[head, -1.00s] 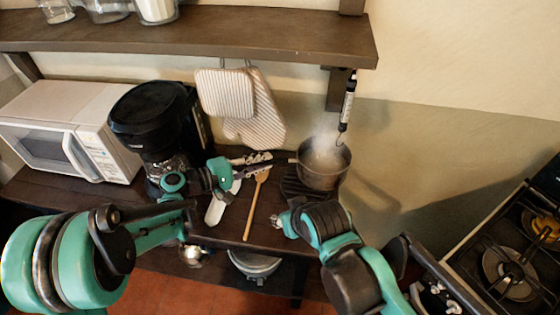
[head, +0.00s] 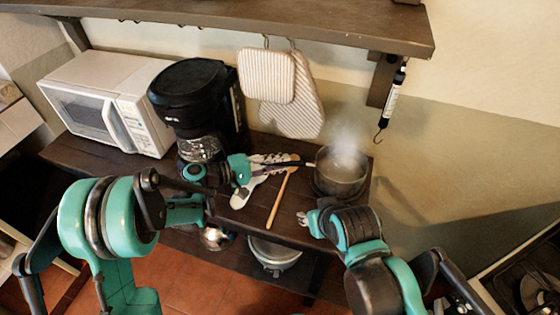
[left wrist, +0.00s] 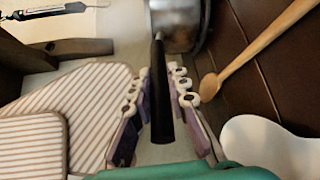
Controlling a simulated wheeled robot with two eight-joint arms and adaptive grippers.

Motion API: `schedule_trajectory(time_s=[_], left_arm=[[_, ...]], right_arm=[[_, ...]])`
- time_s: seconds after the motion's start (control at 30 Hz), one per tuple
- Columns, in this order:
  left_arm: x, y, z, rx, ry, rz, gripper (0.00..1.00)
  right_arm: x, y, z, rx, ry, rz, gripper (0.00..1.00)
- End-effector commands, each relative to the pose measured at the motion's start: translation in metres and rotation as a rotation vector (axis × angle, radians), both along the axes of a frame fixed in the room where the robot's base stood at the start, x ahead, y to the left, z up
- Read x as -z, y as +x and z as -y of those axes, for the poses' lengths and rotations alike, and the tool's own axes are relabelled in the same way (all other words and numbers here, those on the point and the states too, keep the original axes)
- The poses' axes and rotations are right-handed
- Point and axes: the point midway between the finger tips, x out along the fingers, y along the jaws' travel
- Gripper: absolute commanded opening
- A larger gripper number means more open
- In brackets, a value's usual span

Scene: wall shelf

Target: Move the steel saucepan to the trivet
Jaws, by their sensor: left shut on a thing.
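The steel saucepan (head: 341,172), with steam rising from it, is at the right end of the dark wooden counter. My left gripper (head: 282,161) is shut on its dark handle, which points left. In the left wrist view the black handle (left wrist: 160,90) runs between the finger pads, with part of the pan (left wrist: 177,25) at the top. The dark trivet is largely hidden at the pan; I cannot tell whether the pan touches it. My right gripper (head: 307,219) is near the counter's front edge, apart from the pan; its jaw opening is unclear.
A wooden spoon (head: 279,200) and a white utensil (head: 243,192) lie left of the pan. A black coffee maker (head: 195,105) and white microwave (head: 105,100) stand farther left. Striped cloths (head: 267,76) hang behind. A shelf (head: 250,28) runs above.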

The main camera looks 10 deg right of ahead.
Motion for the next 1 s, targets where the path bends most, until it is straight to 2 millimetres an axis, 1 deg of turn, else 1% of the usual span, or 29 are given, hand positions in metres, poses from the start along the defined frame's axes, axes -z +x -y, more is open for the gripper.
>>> schedule_trajectory(time_s=[0.03,0.13,0.17,0.2,0.23,0.5,0.6,0.63,0.77,1.0], left_arm=[[-0.002,0.0,0.0,0.0,-0.006,-0.002,0.0],[0.001,0.0,0.0,0.0,-0.006,-0.002,0.0],[0.003,0.0,0.0,0.0,0.0,0.0,0.19],[0.002,0.0,0.0,0.0,0.0,0.0,0.29],[0.002,0.0,0.0,0.0,0.0,0.0,0.37],[0.002,0.0,0.0,0.0,0.0,0.0,0.37],[-0.002,0.0,0.0,0.0,0.0,0.0,0.37],[-0.002,0.0,-0.003,-0.002,0.0,0.0,0.37],[-0.006,-0.002,-0.023,-0.005,0.0,0.0,0.37],[-0.015,-0.009,-0.076,-0.004,0.001,0.001,0.37]], right_arm=[[0.0,0.0,0.0,0.0,0.0,0.0,0.4],[0.002,0.0,0.0,0.0,0.0,0.0,0.4],[0.003,0.0,0.0,0.0,0.0,0.0,0.4],[0.002,0.0,0.0,0.0,0.0,0.0,0.4],[0.002,0.0,0.0,0.0,0.0,0.0,0.4],[0.002,0.0,0.0,0.0,0.0,0.0,0.4],[-0.002,0.0,0.0,0.0,0.0,0.0,0.4],[-0.002,0.0,0.0,0.0,0.0,0.0,0.4],[-0.008,0.0,0.0,0.0,0.0,0.0,0.4],[-0.02,0.0,0.0,0.0,0.0,0.0,0.4]])
